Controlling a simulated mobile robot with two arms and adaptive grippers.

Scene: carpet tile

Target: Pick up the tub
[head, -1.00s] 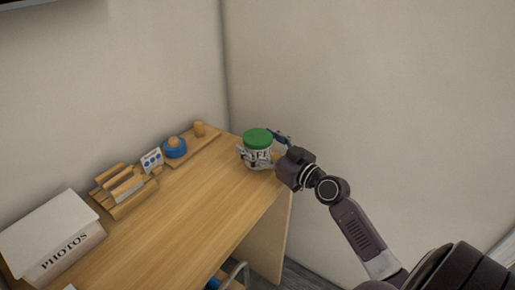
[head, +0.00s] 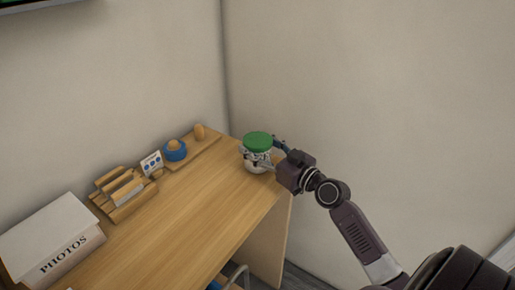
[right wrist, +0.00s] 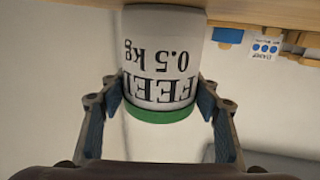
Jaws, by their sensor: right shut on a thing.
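The tub is a white container (head: 256,167) with a green lid (head: 258,141), upright at the far right corner of the wooden desk. My right gripper (head: 266,154) reaches it from the right and is shut on it, with fingers on either side just below the lid. In the right wrist view the tub (right wrist: 165,60) appears upside down, with "FEED 0.5 kg" lettering, between the two fingers (right wrist: 161,105). Its base meets the desk edge in that picture; I cannot tell any gap. My left gripper is not in view.
The wooden desk (head: 190,205) has a clear middle. Along its back are a wooden tray (head: 205,149) with a blue item (head: 175,151), a small card (head: 151,163), a wooden rack (head: 118,192) and a "PHOTOS" box (head: 55,238). Walls (head: 350,80) stand close behind the tub.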

